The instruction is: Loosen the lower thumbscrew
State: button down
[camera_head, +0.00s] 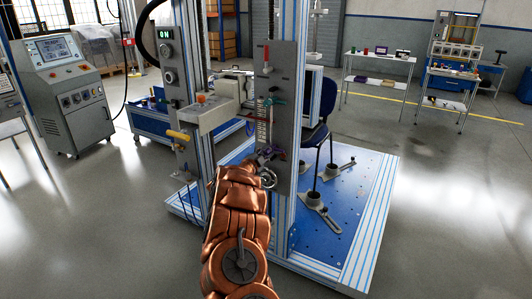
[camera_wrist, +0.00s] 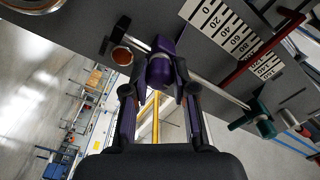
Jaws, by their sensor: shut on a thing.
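The lower thumbscrew (camera_wrist: 160,68) is part of a purple clamp on a thin metal rod. In the wrist view my gripper (camera_wrist: 161,88) has its two fingers on either side of the purple piece, shut on it. In the head view my gripper (camera_head: 266,158) is at the lower part of a grey upright plate (camera_head: 284,120), and it partly hides the thumbscrew. A teal clamp (camera_wrist: 258,117) sits farther along the rod; it also shows higher on the plate in the head view (camera_head: 274,101).
A white scale (camera_wrist: 225,28) with black marks is on the plate beside the rod. A red pointer (camera_wrist: 262,50) crosses it.

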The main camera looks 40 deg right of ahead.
jog(key=c, duration=0.9)
grip_release()
jog(key=shift+c, duration=0.2)
jog(key=shift+a, duration=0.1)
jog(key=v, duration=1.1)
jog(key=shift+s+a, duration=0.15)
jog(key=shift+a, duration=0.25)
